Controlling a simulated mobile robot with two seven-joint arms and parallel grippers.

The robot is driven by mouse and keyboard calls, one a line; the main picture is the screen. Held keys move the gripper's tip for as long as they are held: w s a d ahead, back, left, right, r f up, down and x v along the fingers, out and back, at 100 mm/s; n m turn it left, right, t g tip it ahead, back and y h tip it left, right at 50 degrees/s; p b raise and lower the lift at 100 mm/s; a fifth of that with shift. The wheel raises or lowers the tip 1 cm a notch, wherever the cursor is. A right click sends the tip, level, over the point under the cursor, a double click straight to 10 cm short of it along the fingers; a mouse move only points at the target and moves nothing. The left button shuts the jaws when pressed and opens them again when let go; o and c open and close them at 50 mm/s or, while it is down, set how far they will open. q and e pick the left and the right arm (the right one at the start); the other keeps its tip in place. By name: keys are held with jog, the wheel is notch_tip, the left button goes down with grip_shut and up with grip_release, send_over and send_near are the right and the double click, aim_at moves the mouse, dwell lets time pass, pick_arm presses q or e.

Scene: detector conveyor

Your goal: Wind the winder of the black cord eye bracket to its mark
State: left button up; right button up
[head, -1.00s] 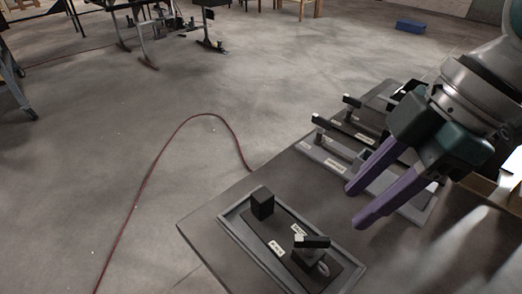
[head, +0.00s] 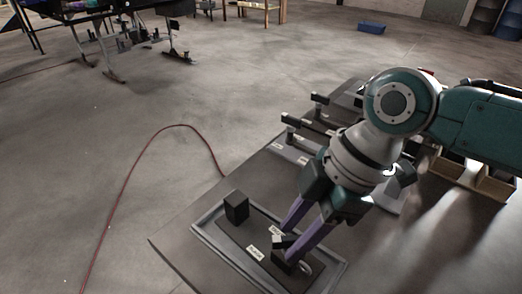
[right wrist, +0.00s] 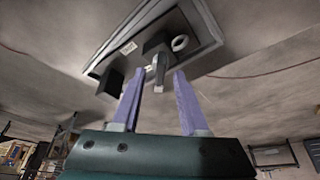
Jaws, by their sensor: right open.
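A dark base plate (head: 233,240) lies in a grey tray (head: 207,247) near the table's front corner. It carries a black block (head: 236,207), small white labels (head: 256,253) too small to read, and a winder (head: 287,240) with a crank bar beside a pale ring (head: 306,267). I take this as the black cord eye bracket. My right gripper (head: 283,246) is open at the winder. In the right wrist view the crank bar (right wrist: 159,72) shows between the two purple fingers (right wrist: 158,78), with gaps on both sides. The mark cannot be made out. My left gripper is not in view.
Similar fixtures with cranks (head: 290,119) stand further back on the table (head: 177,241), partly behind my right arm. A wooden box (head: 487,185) is at the right. A red cable (head: 130,175) lies on the floor.

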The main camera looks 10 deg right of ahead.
grip_shut()
dwell(0.3)
jog(key=shift+r, duration=0.1)
jog(key=shift+s+r+m+t+p, duration=0.15)
jog(key=shift+m+t+p, duration=0.25)
jog(key=shift+m+p, duration=0.65)
jog(key=m+t+p, duration=0.1)
jog(key=m+p, duration=0.2)
jog(key=p, duration=0.2)
jog(key=shift+a+m+h, duration=0.15)
jog(key=shift+m+h, duration=0.2)
jog(key=shift+h, duration=0.05)
jog(key=m+t+p, duration=0.1)
jog(key=m+p, duration=0.1)
jog(key=shift+m+h, duration=0.3)
jog(key=shift+h, duration=0.1)
jog(key=shift+m+p, duration=0.3)
jog(key=shift+m, duration=0.2)
jog(key=shift+f+t, duration=0.2)
jog(key=shift+t, duration=0.1)
